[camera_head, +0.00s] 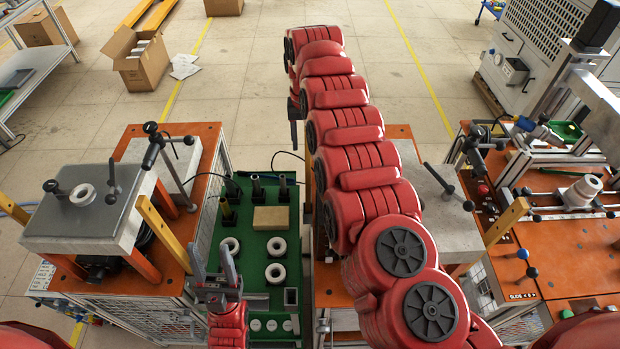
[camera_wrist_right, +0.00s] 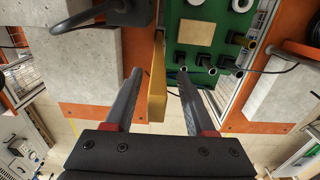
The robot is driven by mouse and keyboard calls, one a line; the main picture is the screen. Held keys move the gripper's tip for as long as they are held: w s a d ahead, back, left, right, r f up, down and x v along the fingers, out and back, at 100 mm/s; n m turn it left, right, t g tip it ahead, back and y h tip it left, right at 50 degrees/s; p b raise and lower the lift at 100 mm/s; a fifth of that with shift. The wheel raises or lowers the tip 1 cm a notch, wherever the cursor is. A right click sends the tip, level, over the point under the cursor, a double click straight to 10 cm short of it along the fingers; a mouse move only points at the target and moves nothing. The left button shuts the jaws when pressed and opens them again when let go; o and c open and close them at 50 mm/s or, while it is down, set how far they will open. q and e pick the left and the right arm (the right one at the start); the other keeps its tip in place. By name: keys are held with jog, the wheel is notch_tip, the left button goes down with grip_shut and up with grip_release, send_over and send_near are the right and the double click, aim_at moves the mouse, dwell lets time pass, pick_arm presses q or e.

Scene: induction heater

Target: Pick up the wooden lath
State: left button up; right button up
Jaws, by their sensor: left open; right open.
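In the right wrist view a yellow wooden lath (camera_wrist_right: 157,85) points towards me, with its near end between the fingertips of my right gripper (camera_wrist_right: 160,90). The gripper is open; the lath appears nearer the left finger, and contact cannot be told. In the head view my right gripper (camera_head: 293,112) is at the far end of my red arm, which covers much of that station; this lath seems hidden there. Similar laths show at the left station (camera_head: 165,235), at the far left edge (camera_head: 14,209) and at the right station (camera_head: 506,220). My left gripper (camera_head: 215,285) is open and empty at the bottom.
A green tray (camera_head: 259,328) with white rings (camera_head: 277,246), black holders and a wooden block (camera_head: 270,218) lies between the orange stations. Concrete blocks stand on both sides (camera_head: 90,235) (camera_head: 432,190). A cable (camera_wrist_right: 265,71) crosses near the lath.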

jog(key=shift+s+f, duration=0.1)
jog(key=shift+f, duration=0.7)
jog(key=shift+d+f, duration=0.35)
jog(key=shift+a, duration=0.25)
jog(key=c, duration=0.4)
jog(key=shift+d, duration=0.1)
grip_shut()
